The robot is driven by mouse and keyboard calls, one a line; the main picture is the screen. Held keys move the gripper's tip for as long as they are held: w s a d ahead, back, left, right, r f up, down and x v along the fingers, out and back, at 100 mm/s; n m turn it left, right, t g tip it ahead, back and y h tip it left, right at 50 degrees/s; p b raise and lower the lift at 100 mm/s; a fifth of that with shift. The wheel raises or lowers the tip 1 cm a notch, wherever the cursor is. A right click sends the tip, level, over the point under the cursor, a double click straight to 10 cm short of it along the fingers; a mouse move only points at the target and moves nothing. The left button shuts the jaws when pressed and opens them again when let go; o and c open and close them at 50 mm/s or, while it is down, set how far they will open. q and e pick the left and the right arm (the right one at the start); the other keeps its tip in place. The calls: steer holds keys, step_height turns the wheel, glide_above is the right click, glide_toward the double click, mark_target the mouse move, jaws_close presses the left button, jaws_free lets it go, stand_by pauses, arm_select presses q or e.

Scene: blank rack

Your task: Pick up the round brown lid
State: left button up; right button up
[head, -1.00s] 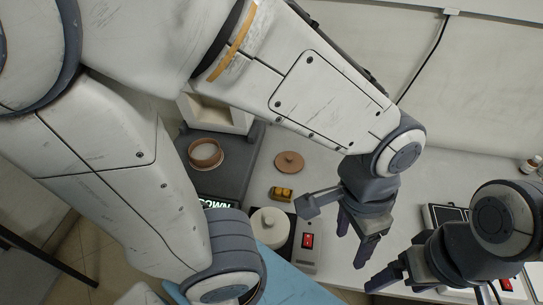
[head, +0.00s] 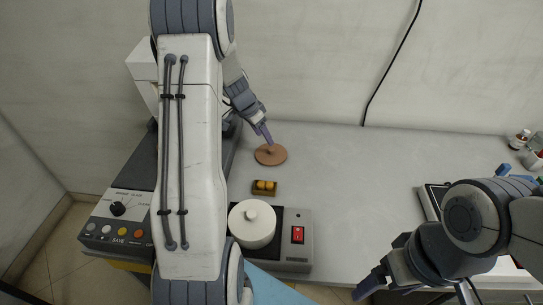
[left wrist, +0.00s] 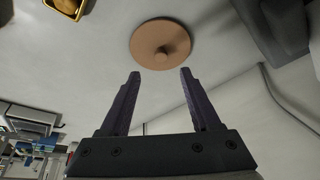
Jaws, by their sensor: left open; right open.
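The round brown lid (head: 270,155) lies flat on the grey table, its small knob up. In the left wrist view the lid (left wrist: 160,42) is ahead of the fingertips, roughly centred between them. My left gripper (head: 264,133) is open and empty, at the lid's far edge in the head view; whether it touches the lid cannot be told. Its two dark fingers (left wrist: 158,74) are wide apart in the left wrist view. My right gripper (head: 368,284) is near the front edge of the table, seen from the side, open, with nothing visible in it.
A yellow-filled small tray (head: 264,188) lies in front of the lid. A white lidded pot (head: 252,224) stands on a device with a red switch (head: 297,235). A control panel (head: 118,215) is at left. The table's middle (head: 350,180) is clear. Bottles (head: 520,139) stand far right.

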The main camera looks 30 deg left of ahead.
mark_target(271, 149)
arm_select(q)
steer(key=p+x, duration=0.1)
steer(key=x, duration=0.6)
steer(key=shift+w+f, duration=0.2)
steer(key=shift+f, duration=0.15)
steer(key=shift+c, duration=0.3)
jaws_close()
